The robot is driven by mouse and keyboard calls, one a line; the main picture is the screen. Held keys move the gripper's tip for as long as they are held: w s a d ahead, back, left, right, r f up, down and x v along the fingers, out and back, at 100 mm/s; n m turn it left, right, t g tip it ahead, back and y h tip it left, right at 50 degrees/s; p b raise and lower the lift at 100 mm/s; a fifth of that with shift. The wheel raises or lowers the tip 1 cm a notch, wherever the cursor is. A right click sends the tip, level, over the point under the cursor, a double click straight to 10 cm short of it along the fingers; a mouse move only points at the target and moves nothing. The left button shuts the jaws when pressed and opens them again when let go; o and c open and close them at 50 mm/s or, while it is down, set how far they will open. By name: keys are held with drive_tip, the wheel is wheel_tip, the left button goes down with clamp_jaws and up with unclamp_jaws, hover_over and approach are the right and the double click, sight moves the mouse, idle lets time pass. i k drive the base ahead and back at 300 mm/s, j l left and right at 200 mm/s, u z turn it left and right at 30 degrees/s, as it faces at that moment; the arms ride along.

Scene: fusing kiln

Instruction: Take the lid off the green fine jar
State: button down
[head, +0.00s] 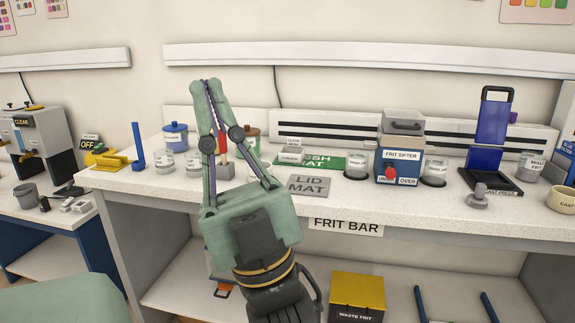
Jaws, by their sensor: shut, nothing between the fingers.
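My gripper (206,82) is raised in front of the frit bar, fingers pointing up, with its tips together and nothing between them. A jar with a blue lid (175,128) stands at the back left. A jar with a brown lid (250,132) is partly covered by my gripper's right finger. Small clear jars with pale labels (165,161) stand in front of the blue-lidded one. The grey lid mat (310,186) lies bare near the bench's front edge.
A green mesh mat (325,162) lies behind the lid mat, with clear items on its left end. The blue frit sifter (399,161) stands between round-based jars. A blue press (491,150) is farther right. A yellow waste frit bin (357,298) sits below the bench.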

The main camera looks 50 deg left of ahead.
sight(249, 131)
drive_tip(key=u, duration=1.7)
